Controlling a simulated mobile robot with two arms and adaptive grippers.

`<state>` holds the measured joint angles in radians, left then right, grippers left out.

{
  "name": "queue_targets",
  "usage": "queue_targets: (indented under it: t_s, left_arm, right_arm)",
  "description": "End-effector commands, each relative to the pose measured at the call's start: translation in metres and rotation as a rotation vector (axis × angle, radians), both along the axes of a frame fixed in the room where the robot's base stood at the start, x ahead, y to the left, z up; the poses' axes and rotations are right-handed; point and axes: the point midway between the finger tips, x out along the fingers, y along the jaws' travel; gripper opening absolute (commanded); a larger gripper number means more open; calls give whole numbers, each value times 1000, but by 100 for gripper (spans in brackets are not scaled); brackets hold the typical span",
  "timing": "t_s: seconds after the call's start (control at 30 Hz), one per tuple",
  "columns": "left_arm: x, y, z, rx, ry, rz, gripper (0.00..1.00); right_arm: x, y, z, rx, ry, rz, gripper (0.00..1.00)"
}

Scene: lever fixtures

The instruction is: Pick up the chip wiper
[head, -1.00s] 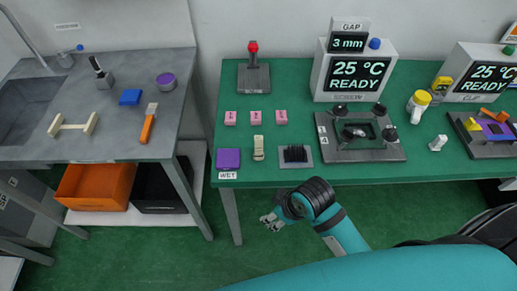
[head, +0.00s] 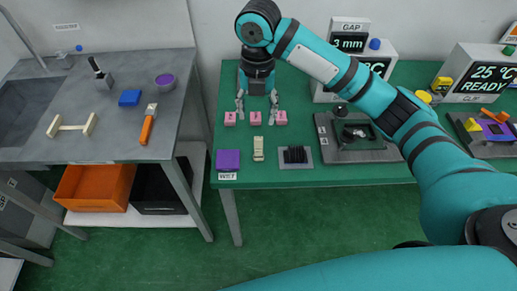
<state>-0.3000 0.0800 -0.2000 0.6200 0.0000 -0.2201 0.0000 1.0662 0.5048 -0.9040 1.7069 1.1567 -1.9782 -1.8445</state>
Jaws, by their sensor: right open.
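No label marks the chip wiper. A small cream upright piece (head: 258,148) on the green table, between the purple pad and the black bristle block, may be it, but I cannot be sure. My right gripper (head: 257,112) is open and empty, its fingers pointing toward the front of the table. Its two fingertips appear to either side of the middle pink block (head: 255,118), behind the cream piece in the picture. I cannot tell the fingertips' height above the table. My left gripper is not in view.
Other pink blocks (head: 230,119) flank the middle one. The purple pad (head: 228,160) has a WET label; the bristle block (head: 295,156) and black fixture (head: 350,140) lie right. My right arm covers part of the display box (head: 351,24). A grey sink bench (head: 110,140) stands left.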

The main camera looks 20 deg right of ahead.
Motion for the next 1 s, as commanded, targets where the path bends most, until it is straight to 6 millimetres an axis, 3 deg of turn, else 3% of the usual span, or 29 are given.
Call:
queue_targets:
  t_s: [0.07,0.17,0.7,1.0]
  left_arm:
    - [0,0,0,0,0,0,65]
    - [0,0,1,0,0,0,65]
    - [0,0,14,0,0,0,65]
    - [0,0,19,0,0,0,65]
  right_arm:
    - [4,-6,9,-14,4,35,50]
    - [4,-8,7,-20,10,55,50]
    - [4,-7,-97,-17,10,54,50]
    - [3,-6,-120,-17,10,54,50]
